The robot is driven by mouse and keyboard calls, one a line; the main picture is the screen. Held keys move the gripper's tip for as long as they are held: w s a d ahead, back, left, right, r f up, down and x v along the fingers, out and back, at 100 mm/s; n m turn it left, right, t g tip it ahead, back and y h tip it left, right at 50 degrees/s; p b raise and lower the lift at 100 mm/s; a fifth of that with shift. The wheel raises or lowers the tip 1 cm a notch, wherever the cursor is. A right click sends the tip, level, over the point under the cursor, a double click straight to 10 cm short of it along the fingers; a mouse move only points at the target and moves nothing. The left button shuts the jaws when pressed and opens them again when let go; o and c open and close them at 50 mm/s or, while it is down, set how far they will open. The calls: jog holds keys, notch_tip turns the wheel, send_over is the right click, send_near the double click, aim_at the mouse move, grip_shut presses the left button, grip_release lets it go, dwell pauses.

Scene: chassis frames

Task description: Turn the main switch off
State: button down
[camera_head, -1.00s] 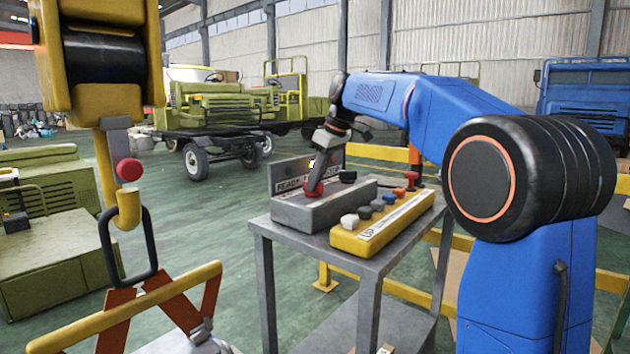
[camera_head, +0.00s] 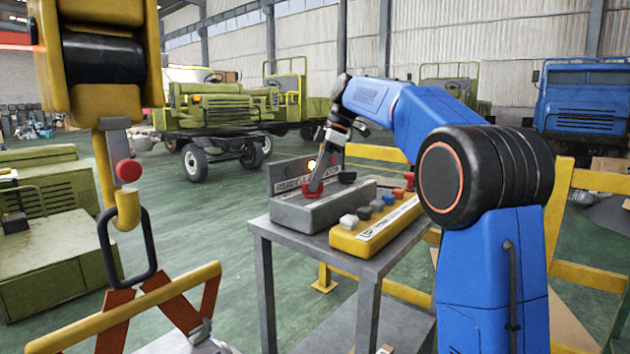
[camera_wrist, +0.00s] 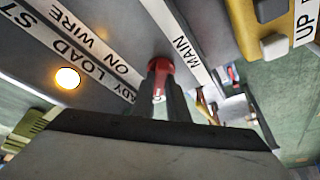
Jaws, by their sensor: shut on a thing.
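The main switch is a red rotary knob (camera_head: 314,188) on top of a grey control box (camera_head: 300,216), which stands on a grey metal table. My gripper (camera_head: 317,182) reaches down to the knob from above. In the wrist view the red knob (camera_wrist: 160,68) sits between my gripper's fingers (camera_wrist: 162,96), beside a white strip reading MAIN (camera_wrist: 178,44). The gripper is shut on the knob. The fingers hide part of it, and I cannot tell its exact angle. A round lamp (camera_wrist: 67,78) on the labelled back plate glows orange; it also shows in the head view (camera_head: 312,164).
A black button (camera_head: 347,177) is on the same box, right of the knob. A yellow box (camera_head: 375,228) with several coloured buttons stands close in front. Yellow rails (camera_head: 400,291) run behind the table. A crane hook (camera_head: 127,209) hangs at left.

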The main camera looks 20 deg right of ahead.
dwell(0.4)
jog(key=c, duration=1.7)
grip_release()
jog(key=v, duration=1.2)
jog(key=shift+s, duration=0.1)
